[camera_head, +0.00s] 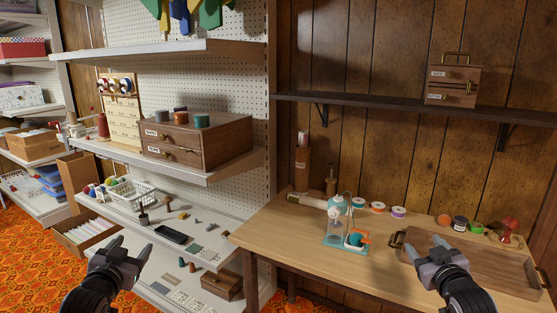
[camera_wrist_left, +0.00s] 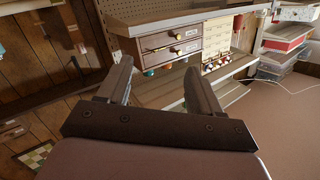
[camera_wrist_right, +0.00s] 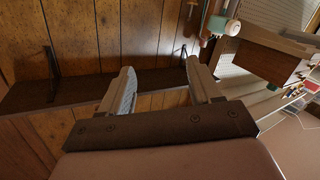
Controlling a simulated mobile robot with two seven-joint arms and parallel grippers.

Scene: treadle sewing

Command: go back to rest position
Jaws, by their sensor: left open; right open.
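My left gripper (camera_head: 129,253) is open and empty, held up in front of the white shelf unit in the head view. Its two fingers stand apart in the left wrist view (camera_wrist_left: 158,82). My right gripper (camera_head: 436,257) is open and empty, in front of the wooden tray on the table in the head view. Its fingers are also apart in the right wrist view (camera_wrist_right: 162,88). Nothing is between the fingers of either gripper.
White shelves (camera_head: 225,165) stand at the left. A dark wall shelf (camera_head: 380,104) carries a small drawer box (camera_head: 452,84).

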